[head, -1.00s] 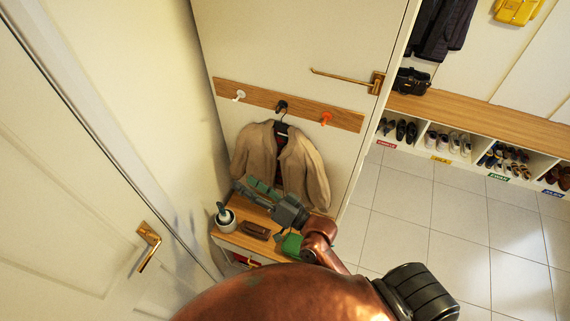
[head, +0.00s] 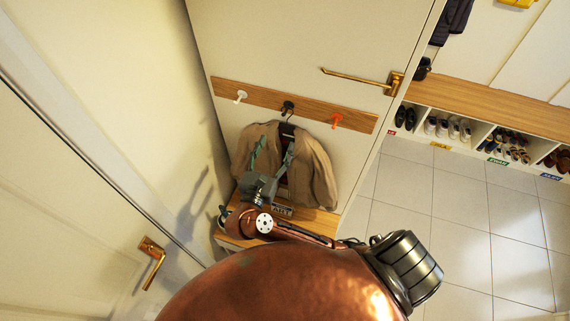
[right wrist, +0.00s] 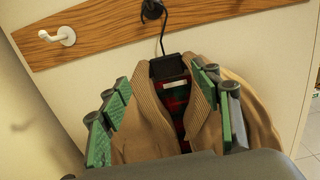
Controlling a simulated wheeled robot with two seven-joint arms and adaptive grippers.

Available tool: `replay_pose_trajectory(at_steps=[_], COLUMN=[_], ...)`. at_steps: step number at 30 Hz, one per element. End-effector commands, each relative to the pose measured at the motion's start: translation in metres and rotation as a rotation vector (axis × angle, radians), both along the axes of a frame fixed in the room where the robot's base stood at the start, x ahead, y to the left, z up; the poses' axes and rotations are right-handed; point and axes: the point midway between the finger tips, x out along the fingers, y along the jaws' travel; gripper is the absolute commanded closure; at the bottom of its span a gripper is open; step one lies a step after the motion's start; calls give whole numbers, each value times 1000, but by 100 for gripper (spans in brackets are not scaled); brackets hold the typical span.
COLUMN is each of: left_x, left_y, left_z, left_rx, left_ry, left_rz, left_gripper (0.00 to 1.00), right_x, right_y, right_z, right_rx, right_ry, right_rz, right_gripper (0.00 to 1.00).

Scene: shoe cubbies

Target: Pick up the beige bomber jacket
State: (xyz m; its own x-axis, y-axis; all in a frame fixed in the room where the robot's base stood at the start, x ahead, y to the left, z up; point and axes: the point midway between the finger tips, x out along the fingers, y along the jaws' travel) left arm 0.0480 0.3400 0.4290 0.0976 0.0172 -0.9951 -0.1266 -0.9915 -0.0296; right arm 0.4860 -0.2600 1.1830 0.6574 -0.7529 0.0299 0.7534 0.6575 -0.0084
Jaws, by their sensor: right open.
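The beige bomber jacket (head: 312,171) hangs on a dark hanger from the black middle hook (head: 288,106) of a wooden rail. In the right wrist view the jacket (right wrist: 148,140) shows its ribbed collar and red plaid lining, with the hanger's black top (right wrist: 172,67) above. My right gripper (head: 272,156) is open in front of the jacket's upper part. In the right wrist view its green-padded fingers (right wrist: 165,110) stand spread on both sides of the collar; I cannot tell whether they touch the cloth. My left gripper is not in view.
The wooden rail (head: 220,90) also carries a white hook (head: 240,97) and an orange hook (head: 336,121). A wooden bench top (head: 325,222) lies below the jacket, partly hidden by my arm. Shoe cubbies (head: 480,135) line the right; the tiled floor (head: 450,220) is clear.

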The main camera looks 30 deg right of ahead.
Motion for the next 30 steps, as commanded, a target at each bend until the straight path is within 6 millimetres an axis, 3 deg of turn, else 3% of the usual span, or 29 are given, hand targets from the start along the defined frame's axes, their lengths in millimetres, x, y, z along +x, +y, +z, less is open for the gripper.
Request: replay_pose_trajectory(at_steps=[11,19,30], left_x=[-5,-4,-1], left_y=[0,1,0], left_z=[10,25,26], left_rx=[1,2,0], left_ry=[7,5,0], left_rz=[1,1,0], left_gripper=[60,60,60], right_x=[15,37,44], right_y=[-31,-59,-65], right_z=[-6,-7,-10], right_rx=[25,24,28], right_ry=[15,15,15], right_rz=[-22,-20,-18], right_gripper=[42,42,43])
